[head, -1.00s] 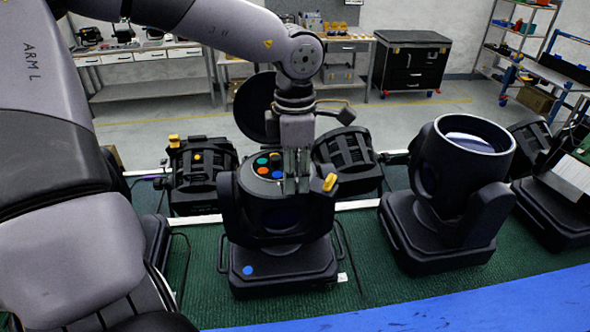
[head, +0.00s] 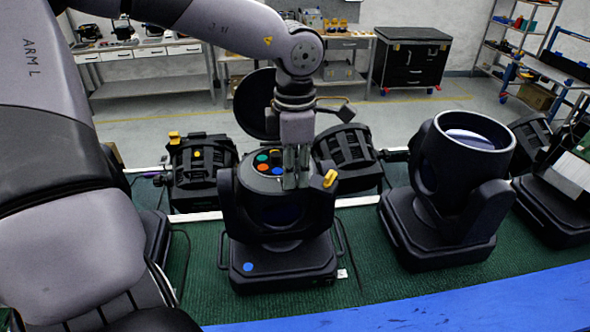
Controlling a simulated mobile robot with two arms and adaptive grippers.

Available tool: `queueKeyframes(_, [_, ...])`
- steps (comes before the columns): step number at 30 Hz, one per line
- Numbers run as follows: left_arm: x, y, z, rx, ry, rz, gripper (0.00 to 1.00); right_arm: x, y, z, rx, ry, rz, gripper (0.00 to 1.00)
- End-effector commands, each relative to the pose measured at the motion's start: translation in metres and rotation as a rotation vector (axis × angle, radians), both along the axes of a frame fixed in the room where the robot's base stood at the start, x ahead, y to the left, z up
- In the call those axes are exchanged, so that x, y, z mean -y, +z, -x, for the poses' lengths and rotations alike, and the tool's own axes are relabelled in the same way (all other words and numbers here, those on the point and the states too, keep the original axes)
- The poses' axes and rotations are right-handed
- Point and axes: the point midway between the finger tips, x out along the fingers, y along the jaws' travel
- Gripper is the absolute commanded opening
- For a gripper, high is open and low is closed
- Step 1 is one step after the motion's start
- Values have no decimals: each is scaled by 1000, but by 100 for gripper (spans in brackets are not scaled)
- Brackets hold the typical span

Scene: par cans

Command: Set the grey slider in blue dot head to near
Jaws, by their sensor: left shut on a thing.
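The blue dot head (head: 284,262) is a black moving light on the green mat, with a blue dot on the front of its base. Its open top shows several coloured discs (head: 264,169). My left gripper (head: 290,184) points straight down at the right part of that top, beside the discs. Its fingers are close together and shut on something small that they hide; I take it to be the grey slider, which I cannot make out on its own. A yellow knob (head: 330,178) sits just right of the fingers. My right gripper is not in view.
Another moving head (head: 455,180) with a wide open top stands to the right. Black par cans (head: 203,170) stand behind on both sides. A blue strip (head: 450,305) runs along the front edge. Green mat lies bare between the heads.

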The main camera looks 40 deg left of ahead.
Motion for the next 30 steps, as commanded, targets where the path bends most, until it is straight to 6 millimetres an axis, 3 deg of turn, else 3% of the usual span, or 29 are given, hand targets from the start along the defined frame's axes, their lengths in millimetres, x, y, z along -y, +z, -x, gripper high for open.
queueKeyframes(7, [-1,0,1,1,0,0,0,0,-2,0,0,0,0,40])
queueKeyframes(15, [-14,-1,17,4,0,0,0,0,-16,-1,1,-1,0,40])
queueKeyframes(25, [-16,1,19,0,0,-3,0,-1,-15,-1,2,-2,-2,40])
queueKeyframes(26, [-16,1,19,-1,0,-3,14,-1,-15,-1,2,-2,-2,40])
queueKeyframes(30, [-16,1,19,0,0,-3,22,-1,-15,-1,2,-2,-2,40])
